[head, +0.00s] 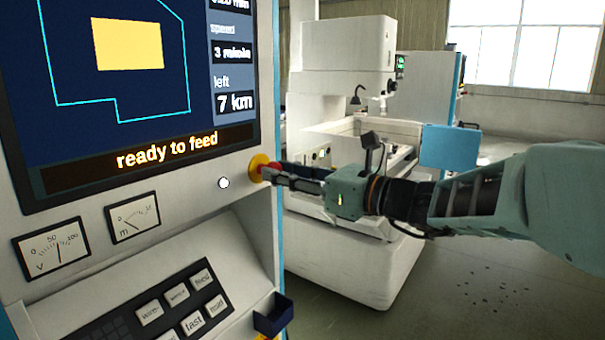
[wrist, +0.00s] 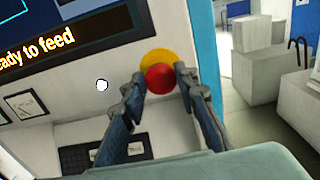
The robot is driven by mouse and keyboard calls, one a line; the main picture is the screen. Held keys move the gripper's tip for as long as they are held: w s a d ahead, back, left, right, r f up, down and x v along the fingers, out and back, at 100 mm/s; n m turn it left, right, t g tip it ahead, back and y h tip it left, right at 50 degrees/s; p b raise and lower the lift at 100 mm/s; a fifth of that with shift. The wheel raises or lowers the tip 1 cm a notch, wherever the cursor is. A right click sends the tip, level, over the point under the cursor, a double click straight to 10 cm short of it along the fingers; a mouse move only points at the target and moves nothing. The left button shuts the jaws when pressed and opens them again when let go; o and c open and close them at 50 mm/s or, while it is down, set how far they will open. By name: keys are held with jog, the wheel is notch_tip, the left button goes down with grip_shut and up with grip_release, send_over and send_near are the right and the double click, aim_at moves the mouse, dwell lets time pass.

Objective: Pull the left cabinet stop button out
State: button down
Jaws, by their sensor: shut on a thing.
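The left cabinet (head: 235,215) fills the left of the head view, with a screen above gauges and keys. Its stop button is a red mushroom head (wrist: 160,79) on a yellow collar (wrist: 155,57), near the panel's right edge. In the head view the yellow collar (head: 256,168) shows, and the red head is partly hidden by my fingers. My gripper (head: 272,172) comes from the right, its fingertips at the button. In the wrist view my gripper (wrist: 159,79) has one finger on each side of the red head, shut on it.
A small white knob (head: 223,182) sits left of the button. Two gauges (head: 133,217) and a keypad (head: 175,305) are below the screen (head: 180,148). A dark blue bin (head: 273,315) juts out low on the cabinet. A white machine (head: 340,255) stands behind my gripper.

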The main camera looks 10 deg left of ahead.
jog(key=c, duration=1.9)
grip_release()
jog(key=o, duration=0.4)
jog(key=shift+s+d, duration=0.1)
jog(key=shift+d, duration=0.1)
jog(key=v, duration=1.2)
jog(key=shift+a+f, duration=0.1)
jog(key=shift+f, duration=0.05)
